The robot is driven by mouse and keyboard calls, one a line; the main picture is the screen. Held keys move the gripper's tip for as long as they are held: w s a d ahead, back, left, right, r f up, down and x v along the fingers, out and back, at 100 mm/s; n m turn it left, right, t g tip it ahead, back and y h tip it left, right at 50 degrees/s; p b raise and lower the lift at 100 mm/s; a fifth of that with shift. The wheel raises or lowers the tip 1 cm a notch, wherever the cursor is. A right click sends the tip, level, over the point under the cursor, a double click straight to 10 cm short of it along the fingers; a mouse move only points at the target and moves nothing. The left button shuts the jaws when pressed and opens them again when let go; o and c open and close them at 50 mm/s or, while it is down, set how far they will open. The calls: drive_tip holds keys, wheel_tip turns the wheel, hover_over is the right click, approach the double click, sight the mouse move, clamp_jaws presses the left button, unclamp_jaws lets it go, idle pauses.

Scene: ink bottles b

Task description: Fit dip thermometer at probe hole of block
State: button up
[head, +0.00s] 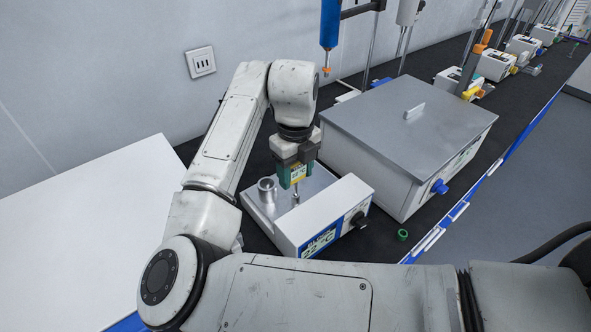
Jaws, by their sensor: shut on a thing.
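My gripper (292,175) points down over the block and is shut on the dip thermometer (296,190), whose green and yellow body sits between the fingers. A thin metal probe points down from it towards the top of the block (318,198), a low white and grey unit with a blue label and a black knob on its front. I cannot tell whether the probe tip is in the hole or just above it. The probe hole itself is hidden or too small to make out. A short metal cylinder (267,190) stands on the block left of the probe.
A large metal-lidded bath (408,120) stands close right of the block. A small green ring (402,235) lies on the black bench by the front edge. A white board (90,235) is at left. A blue hanging tool (329,25) and rods are behind.

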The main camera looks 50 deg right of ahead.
drive_tip(key=shift+f, duration=0.35)
drive_tip(key=shift+r, duration=0.1)
drive_tip(key=o, duration=1.1)
drive_tip(key=shift+r, duration=0.1)
wheel_tip(320, 180, up, 11)
drive_tip(key=shift+f+b, duration=0.2)
drive_tip(key=shift+b, duration=0.35)
